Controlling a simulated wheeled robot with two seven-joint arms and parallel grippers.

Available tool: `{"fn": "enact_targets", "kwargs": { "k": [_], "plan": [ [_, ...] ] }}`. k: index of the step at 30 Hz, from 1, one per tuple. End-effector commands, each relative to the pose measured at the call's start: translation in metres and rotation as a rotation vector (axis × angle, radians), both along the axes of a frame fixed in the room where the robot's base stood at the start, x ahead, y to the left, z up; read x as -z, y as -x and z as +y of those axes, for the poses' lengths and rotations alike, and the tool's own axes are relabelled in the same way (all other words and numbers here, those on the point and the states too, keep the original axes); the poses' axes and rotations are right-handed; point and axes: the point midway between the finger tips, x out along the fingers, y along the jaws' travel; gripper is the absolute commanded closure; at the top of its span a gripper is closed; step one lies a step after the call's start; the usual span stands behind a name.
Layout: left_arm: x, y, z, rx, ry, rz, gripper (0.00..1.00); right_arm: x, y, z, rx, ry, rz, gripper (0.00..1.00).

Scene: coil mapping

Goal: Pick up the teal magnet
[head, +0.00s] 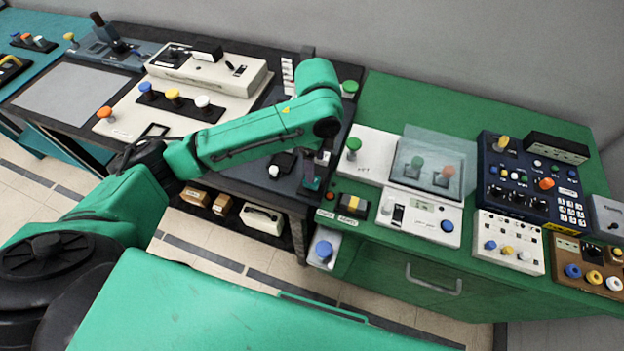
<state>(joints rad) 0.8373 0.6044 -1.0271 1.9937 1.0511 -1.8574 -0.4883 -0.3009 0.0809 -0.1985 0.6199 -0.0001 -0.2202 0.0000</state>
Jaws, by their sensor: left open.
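My left gripper (316,174) hangs from the green arm over the right end of the dark table, pointing down, with its jaws open. A small teal piece (313,184), which looks like the teal magnet, lies at the table's front right corner just below the fingertips. The fingers partly cover it. I cannot tell whether they are around it or only above it. My right gripper is not in view.
A black block (282,162) and a white knob (273,171) sit just left of the gripper. The green bench (385,100) with several control boxes adjoins on the right. A white-and-green panel (371,143) with a green knob stands close by.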

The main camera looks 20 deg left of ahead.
Motion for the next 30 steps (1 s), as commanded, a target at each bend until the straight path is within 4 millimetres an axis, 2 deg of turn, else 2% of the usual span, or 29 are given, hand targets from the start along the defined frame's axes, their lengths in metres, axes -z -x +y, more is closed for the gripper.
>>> {"fn": "enact_targets", "kwargs": {
  "k": [5, 9, 12, 19, 23, 24, 25, 30],
  "plan": [
    [0.022, 0.0, 0.001, -0.002, -0.001, 0.001, 0.28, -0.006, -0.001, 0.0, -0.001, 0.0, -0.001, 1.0],
    [0.047, -0.001, 0.006, -0.001, -0.002, 0.002, 0.28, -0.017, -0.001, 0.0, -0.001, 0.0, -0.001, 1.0],
    [0.065, -0.001, 0.005, -0.001, 0.0, -0.001, 0.28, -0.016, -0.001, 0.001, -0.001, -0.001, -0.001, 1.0],
    [0.069, -0.001, 0.005, 0.0, 0.001, -0.004, 0.28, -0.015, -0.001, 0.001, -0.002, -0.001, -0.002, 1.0],
    [0.069, -0.001, 0.005, 0.0, 0.001, -0.004, 0.77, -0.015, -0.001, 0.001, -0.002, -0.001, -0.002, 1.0],
    [0.069, -0.001, 0.005, 0.0, 0.001, -0.004, 0.93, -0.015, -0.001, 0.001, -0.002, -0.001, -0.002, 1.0],
    [0.069, -0.001, 0.005, 0.0, 0.001, -0.004, 1.0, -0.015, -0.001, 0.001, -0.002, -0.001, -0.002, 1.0],
    [0.068, -0.002, 0.005, 0.0, 0.001, -0.004, 1.0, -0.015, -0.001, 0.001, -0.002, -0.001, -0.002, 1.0]
  ]
}}
